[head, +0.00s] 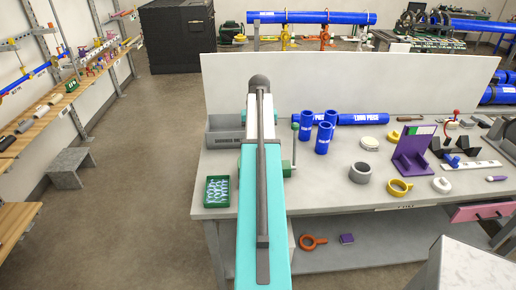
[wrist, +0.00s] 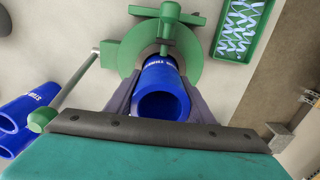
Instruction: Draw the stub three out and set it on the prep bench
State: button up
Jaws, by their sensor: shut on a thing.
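A blue pipe stub (wrist: 161,74) with white lettering, only partly visible, sits at the mouth of a round green fixture (wrist: 207,62) in the wrist view. Its open end faces the camera. The grey fingers of my gripper (wrist: 160,88) lie on both sides of the stub and are shut on it. The stub's far end is hidden inside the fixture. In the head view my arm covers the gripper and held stub; only edges of the green fixture (head: 289,165) show. The pale-topped bench (head: 330,190) extends to the right of my arm.
Several blue pipe pieces (head: 323,139) stand or lie behind the fixture's right side. A green tray (head: 217,191) is left of my arm. A grey ring (head: 360,173), yellow ring (head: 399,187) and purple stand (head: 412,155) occupy the right. Bare benchtop lies between the fixture and grey ring.

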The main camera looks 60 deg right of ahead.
jog(key=shift+r+p, duration=1.9)
jog(key=shift+r, duration=1.25)
jog(key=w+a+f+n+b, duration=0.3)
jog(key=w+a+f+n, duration=0.1)
jog(key=w+a, duration=0.75)
jog(key=w+a+f+n+b, duration=0.4)
jog(key=w+a, duration=0.5)
jog(key=a, duration=0.5)
jog(key=w+a+f+n+b, duration=0.1)
jog(key=a+f+n+b, duration=0.1)
jog(key=a, duration=0.9)
jog(key=w+a+f+n+b, duration=0.2)
jog(key=a+f+n, duration=0.1)
jog(key=a, duration=0.8)
jog(key=w+a+f+n+b, duration=0.2)
jog(key=a+n, duration=0.1)
jog(key=a, duration=0.8)
jog(key=shift+w+f+n, duration=0.15)
jog(key=shift+w+n, duration=0.05)
jog(key=shift+n, duration=0.1)
jog(key=shift+s+a, duration=0.1)
